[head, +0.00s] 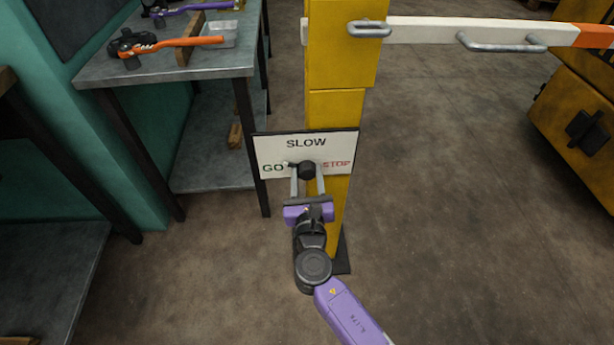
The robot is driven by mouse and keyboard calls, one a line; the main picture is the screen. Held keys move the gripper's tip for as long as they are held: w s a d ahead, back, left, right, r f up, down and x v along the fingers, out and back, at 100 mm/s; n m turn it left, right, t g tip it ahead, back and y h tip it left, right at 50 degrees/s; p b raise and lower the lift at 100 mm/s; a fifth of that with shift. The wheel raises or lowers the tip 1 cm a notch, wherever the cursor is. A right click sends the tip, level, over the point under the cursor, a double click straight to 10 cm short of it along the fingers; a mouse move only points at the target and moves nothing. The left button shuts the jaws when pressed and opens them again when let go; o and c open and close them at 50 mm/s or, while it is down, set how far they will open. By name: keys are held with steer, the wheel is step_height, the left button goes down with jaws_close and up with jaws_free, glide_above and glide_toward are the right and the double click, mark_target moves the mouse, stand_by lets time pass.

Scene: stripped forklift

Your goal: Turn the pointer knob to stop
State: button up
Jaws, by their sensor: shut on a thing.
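The pointer knob (307,170) is a small black knob low in the middle of a white sign plate (334,145). The plate reads SLOW at the top, GO at the left in green and STOP at the right in red, and it sits on a yellow post (338,110). A small light tip beside the knob reaches left toward GO. My gripper (307,174) comes from below with one finger on each side of the knob and is shut on it. The fingers hide part of the plate's lower edge.
A barrier arm (430,30), white with an orange end and grey handles, extends right from the post top. A metal workbench (165,65) with tools stands at the left. Yellow machinery (575,125) is at the right. The floor (450,230) right of the post is clear.

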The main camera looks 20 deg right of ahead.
steer(key=m+b, duration=0.1)
steer(key=m, duration=0.3)
steer(key=shift+m, duration=0.3)
steer(key=m+b, duration=0.2)
steer(key=m, duration=0.2)
steer(key=shift+f, duration=0.1)
steer(key=m+b, duration=0.1)
steer(key=m, duration=0.2)
steer(key=shift+d+m+y+b, duration=0.1)
steer(key=shift+m+y+b, duration=0.2)
steer(key=shift+m, duration=0.1)
steer(key=m+b, duration=0.2)
steer(key=m, duration=0.2)
steer(key=shift+f+b, duration=0.1)
steer(key=shift+b, duration=0.2)
steer(key=m+b, duration=0.2)
steer(key=m, duration=0.2)
steer(key=m+b, duration=0.3)
steer(key=m, duration=0.1)
steer(key=shift+f+b, duration=0.1)
steer(key=shift+b, duration=0.3)
steer(key=m+b, duration=0.2)
steer(key=m, duration=0.1)
steer(key=shift+m+t+b, duration=0.3)
steer(key=shift+m+b, duration=1.05)
steer(key=shift+m, duration=0.45)
